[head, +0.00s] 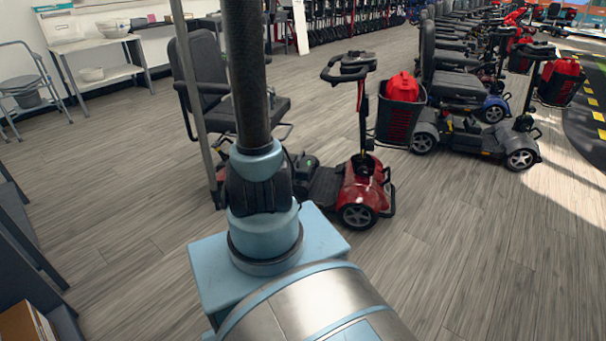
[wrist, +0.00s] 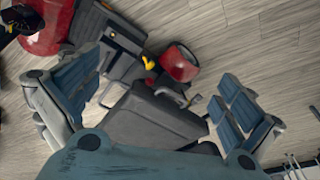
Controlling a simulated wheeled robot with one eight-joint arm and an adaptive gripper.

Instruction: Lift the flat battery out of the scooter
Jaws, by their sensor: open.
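The red scooter (head: 362,190) stands on the floor just beyond my arm, partly hidden by it. A dark box with a small green light sits on its deck, between the seat (head: 265,108) and the front; it may be the battery. In the wrist view, the scooter's red body (wrist: 45,25) is at upper left and a dark unit (wrist: 122,40) with a yellow piece lies near the top middle. I cannot tell for sure which part is the battery. My gripper (wrist: 160,72) is open above the scooter, its blue fingers wide apart, with a dark grey padded block between them. Nothing is held.
More scooters (head: 475,125) stand in a row at right, some with red bags in their baskets. A thin metal pole (head: 192,100) rises left of my arm. A white shelf (head: 95,60) stands at the back left.

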